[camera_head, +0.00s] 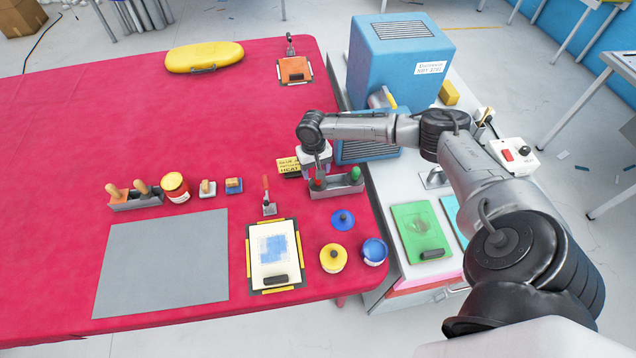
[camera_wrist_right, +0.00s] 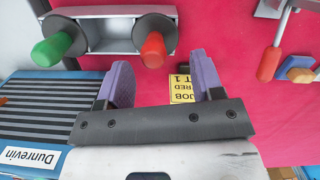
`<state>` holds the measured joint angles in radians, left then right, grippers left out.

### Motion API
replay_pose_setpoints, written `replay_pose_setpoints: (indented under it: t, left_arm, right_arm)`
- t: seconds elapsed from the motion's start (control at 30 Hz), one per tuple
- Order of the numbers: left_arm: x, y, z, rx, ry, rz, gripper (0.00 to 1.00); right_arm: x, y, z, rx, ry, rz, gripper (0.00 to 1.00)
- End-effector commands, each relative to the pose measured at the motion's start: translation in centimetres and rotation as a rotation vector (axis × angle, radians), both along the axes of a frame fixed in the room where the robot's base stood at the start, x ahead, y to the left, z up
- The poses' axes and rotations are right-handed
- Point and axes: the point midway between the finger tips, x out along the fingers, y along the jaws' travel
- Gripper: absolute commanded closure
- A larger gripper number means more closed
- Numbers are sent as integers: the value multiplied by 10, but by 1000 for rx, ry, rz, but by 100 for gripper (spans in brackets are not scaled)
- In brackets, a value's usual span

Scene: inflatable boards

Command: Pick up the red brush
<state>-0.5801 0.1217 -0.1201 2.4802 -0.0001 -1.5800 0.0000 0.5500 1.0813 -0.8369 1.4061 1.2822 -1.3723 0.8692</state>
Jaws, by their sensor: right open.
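The red brush (camera_wrist_right: 153,50) stands handle-up in a grey holder (camera_wrist_right: 108,13), beside a green-handled brush (camera_wrist_right: 52,48). My right gripper (camera_wrist_right: 160,72) has two purple fingers spread apart. In the right wrist view the red handle shows between the fingertip ends, nearer the left finger, with no clear contact. In the head view my right gripper (camera_head: 316,168) is above the left end of the holder (camera_head: 345,187), mostly hiding the red brush (camera_head: 316,184). The green brush (camera_head: 356,174) shows at the right end. My left gripper is not in view.
A yellow job card (camera_head: 288,166) lies left of the holder. A red-handled scraper-like tool (camera_head: 267,196) lies near a clipboard (camera_head: 257,283). A blue dryer unit (camera_head: 395,65) stands behind my right arm. Open red tabletop (camera_head: 130,110) lies to the left.

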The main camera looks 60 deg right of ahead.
Motion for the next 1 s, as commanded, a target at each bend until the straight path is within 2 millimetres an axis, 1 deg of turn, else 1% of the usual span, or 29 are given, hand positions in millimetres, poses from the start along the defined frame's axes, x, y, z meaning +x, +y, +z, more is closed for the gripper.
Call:
replay_pose_setpoints:
  t: [0.07,0.27,0.4,0.53,0.77,1.0]
  left_arm:
    - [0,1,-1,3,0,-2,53]
    - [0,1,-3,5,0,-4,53]
    - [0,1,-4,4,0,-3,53]
    - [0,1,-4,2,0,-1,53]
    - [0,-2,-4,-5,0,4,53]
    - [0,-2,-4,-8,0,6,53]
  right_arm:
    - [-1,-1,-6,0,1,-1,39]
    - [-6,-6,-31,-1,2,-2,39]
    - [-7,-4,-46,0,1,-1,39]
    - [-8,-4,-51,0,1,-1,39]
    - [-8,-4,-52,-1,1,0,39]
    - [-8,-4,-52,-1,1,0,61]
